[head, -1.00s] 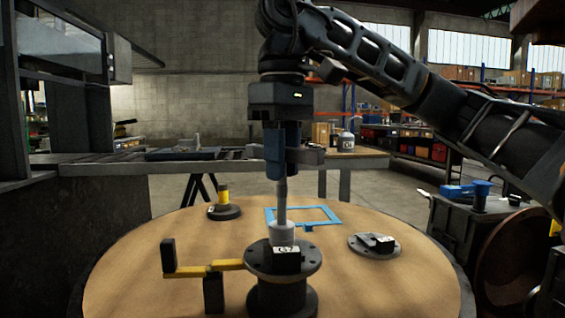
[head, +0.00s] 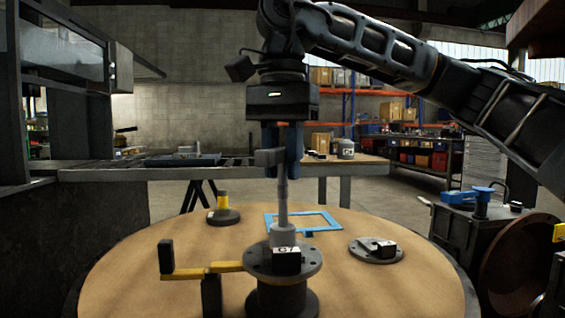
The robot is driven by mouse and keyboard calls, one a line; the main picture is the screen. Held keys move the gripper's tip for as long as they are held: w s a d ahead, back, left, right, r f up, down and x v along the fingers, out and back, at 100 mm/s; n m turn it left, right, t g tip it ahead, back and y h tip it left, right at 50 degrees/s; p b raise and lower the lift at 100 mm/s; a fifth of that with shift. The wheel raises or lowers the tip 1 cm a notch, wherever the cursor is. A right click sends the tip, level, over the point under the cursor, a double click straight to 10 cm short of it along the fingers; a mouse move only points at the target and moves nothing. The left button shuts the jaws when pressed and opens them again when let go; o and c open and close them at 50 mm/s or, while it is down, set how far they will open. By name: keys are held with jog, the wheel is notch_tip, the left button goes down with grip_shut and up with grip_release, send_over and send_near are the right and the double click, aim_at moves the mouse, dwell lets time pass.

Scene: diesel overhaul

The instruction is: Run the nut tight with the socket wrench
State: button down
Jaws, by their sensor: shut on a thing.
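My gripper (head: 282,160) is shut on the upper part of the socket wrench (head: 282,205), pointing straight down above the round table. The wrench is a grey upright shaft with a wider pale socket at its lower end. The socket rests at the top of a dark flanged pedestal (head: 257,263), behind a small black block with a white label (head: 287,258). The nut is not visible; the socket and block cover that spot. I cannot tell how deep the socket sits.
A yellow-armed fixture with black posts (head: 205,271) stands left of the pedestal. A yellow-topped piece (head: 223,210), a blue frame (head: 325,216) and a dark disc with a block (head: 377,249) lie around on the round table (head: 140,255). A blue-handled machine (head: 470,194) stands at right.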

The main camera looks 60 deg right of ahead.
jog(key=m, duration=0.3)
jog(key=shift+r+p, duration=0.6)
jog(key=shift+r, duration=0.25)
jog(key=n+p, duration=0.1)
jog(key=n, duration=0.5)
jog(key=shift+f, duration=0.1)
jog(key=n+p, duration=0.1)
jog(key=n, duration=1.1)
jog(key=shift+p, duration=0.3)
jog(key=shift+w+d+n, duration=0.1)
jog(key=shift+n, duration=3.2)
jog(key=shift+f, duration=0.1)
